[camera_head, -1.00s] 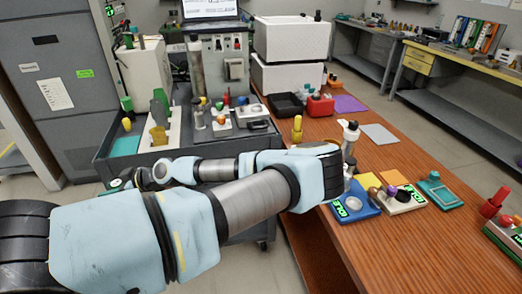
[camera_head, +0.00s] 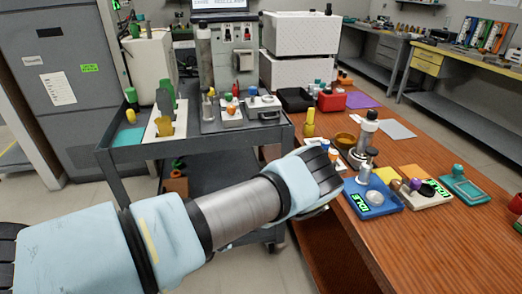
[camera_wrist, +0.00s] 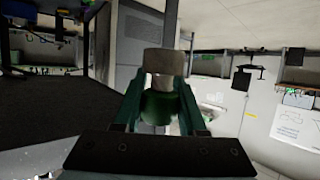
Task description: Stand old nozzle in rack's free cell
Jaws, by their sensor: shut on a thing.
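In the wrist view my gripper (camera_wrist: 162,95) has its two green fingers closed on a piece with a grey-beige block-like end (camera_wrist: 164,61) and a rounded green part (camera_wrist: 162,106). I take it to be the old nozzle; its far side is hidden. It is held in the air, apart from any surface I can make out. In the head view my forearm hides the gripper and the held piece. No rack with a free cell can be made out for sure. A white holder (camera_head: 154,141) with green and yellow upright pieces stands on the dark cart (camera_head: 130,153).
The wooden bench (camera_head: 440,240) at right holds a blue device (camera_head: 385,205), a white device (camera_head: 432,200), a grey upright cylinder (camera_head: 367,131) and a yellow piece (camera_head: 310,124). My wrist is close to the bench's left edge. Floor is open left of the cart.

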